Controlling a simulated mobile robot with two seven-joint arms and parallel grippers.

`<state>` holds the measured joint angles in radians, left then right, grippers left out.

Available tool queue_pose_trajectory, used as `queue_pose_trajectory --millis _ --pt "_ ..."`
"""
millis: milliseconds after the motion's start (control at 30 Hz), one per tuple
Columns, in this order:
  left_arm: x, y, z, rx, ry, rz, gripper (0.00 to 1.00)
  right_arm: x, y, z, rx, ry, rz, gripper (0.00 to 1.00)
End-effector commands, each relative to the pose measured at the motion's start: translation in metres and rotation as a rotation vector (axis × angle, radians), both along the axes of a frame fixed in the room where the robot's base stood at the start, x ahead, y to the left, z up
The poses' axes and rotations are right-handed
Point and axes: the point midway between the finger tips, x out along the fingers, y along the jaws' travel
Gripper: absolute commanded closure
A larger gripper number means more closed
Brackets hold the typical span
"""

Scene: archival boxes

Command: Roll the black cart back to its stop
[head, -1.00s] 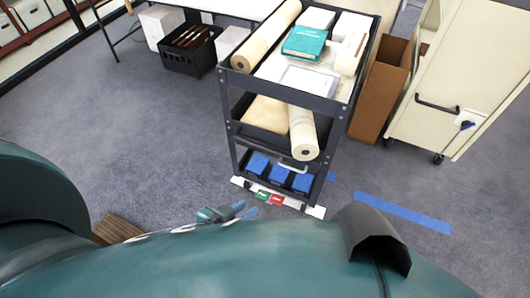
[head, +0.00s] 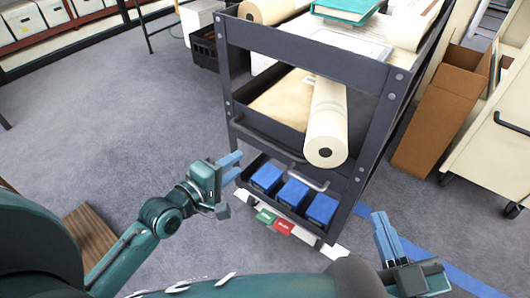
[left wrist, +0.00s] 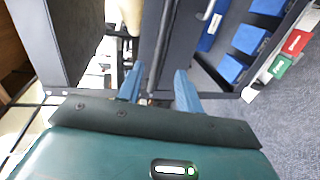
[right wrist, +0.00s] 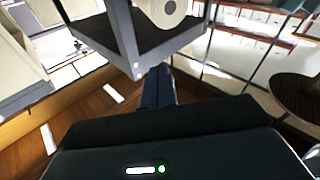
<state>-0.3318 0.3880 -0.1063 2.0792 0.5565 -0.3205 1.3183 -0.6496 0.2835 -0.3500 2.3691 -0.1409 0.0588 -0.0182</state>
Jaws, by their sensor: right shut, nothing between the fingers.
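The black cart (head: 300,60) stands upright in front of me with shelves of rolls, a teal book and blue boxes. A grey handle (head: 313,182) shows at its near end, above the bottom shelf. Green and red labels (head: 274,222) sit on a white strip low at its near end. My left gripper (head: 236,168) is open beside the cart's near left side. In the left wrist view a dark cart bar (left wrist: 157,60) shows between its fingers; contact cannot be told. My right gripper (head: 382,228) is shut and empty, just right of the cart's near right corner.
Blue tape (head: 430,250) lies on the floor to the right. A brown carton (head: 440,115) and a cream wheeled cabinet (head: 490,145) stand right of the cart. A black crate (head: 205,50) is behind left. The carpet at left is clear.

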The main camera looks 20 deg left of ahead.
Motion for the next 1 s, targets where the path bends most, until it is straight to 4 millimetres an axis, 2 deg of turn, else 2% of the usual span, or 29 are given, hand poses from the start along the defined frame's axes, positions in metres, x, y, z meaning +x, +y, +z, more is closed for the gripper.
queue_pose_trajectory --millis 167,267,700,833,1000 --pt "0.009 -0.002 -0.003 -0.027 -0.002 0.005 0.64 -0.001 0.001 -0.001 0.009 -0.015 0.006 1.00" --pt "0.022 -0.006 -0.006 -0.026 -0.001 0.006 0.64 0.000 0.002 -0.002 0.020 -0.015 0.010 1.00" --pt "0.101 -0.035 -0.025 -0.022 -0.001 0.004 0.64 0.000 0.007 -0.005 0.111 -0.019 0.048 1.00" --pt "0.115 -0.040 -0.027 -0.024 0.000 0.004 0.64 0.002 0.008 -0.002 0.115 -0.041 0.055 1.00" --pt "0.122 -0.043 -0.027 -0.022 0.002 0.004 0.64 0.002 0.008 0.003 0.121 -0.060 0.059 1.00"
